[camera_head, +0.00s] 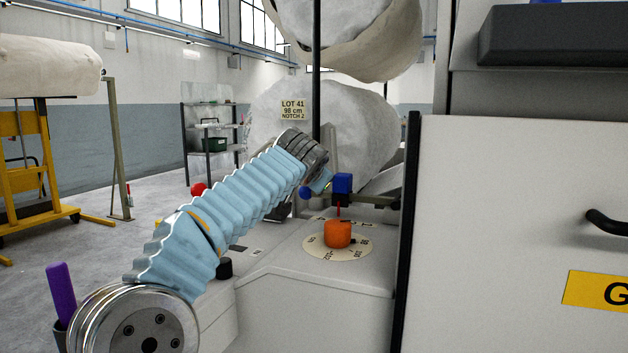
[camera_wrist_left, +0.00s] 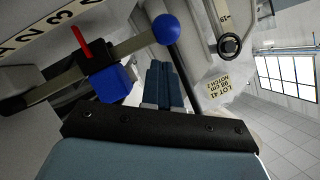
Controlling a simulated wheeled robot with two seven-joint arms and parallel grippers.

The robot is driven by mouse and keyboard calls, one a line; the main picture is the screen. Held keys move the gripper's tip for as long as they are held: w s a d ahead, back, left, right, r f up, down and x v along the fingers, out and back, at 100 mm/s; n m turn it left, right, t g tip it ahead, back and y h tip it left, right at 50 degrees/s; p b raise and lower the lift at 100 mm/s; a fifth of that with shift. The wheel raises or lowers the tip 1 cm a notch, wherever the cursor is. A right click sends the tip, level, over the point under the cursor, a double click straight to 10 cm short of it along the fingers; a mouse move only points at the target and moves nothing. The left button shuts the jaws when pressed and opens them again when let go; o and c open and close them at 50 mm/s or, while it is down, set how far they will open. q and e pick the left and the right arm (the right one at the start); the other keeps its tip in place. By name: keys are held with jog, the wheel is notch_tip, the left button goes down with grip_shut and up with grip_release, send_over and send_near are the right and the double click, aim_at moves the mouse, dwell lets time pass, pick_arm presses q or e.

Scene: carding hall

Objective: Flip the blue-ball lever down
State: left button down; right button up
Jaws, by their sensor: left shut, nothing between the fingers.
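The blue ball (camera_head: 306,193) sits at the end of a flat bar lever (camera_head: 374,199) that carries a blue block (camera_head: 342,184). The wrist view shows the ball (camera_wrist_left: 166,28), the bar (camera_wrist_left: 134,47) and the block (camera_wrist_left: 110,84) close up. My left gripper (camera_head: 321,181) is just above and beside the ball in the head view; its fingers are partly hidden by the wrist. In the wrist view, the gripper (camera_wrist_left: 160,68) is shut and empty, with its tips near the ball; I cannot tell whether they touch. My right gripper is not in view.
An orange knob (camera_head: 338,234) stands on a round dial below the lever. A large white cabinet (camera_head: 505,225) closes off the right. A red ball (camera_head: 198,189) shows behind my left arm.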

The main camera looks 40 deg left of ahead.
pick_arm(q)
jog(key=b+v, duration=0.1)
jog(key=v, duration=0.9)
jog(key=shift+s+r+b, duration=0.2)
jog(key=shift+r+b, duration=0.1)
jog(key=shift+r, duration=0.25)
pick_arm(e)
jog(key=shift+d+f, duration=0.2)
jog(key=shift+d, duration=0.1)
pick_arm(q)
jog(key=shift+d, duration=0.1)
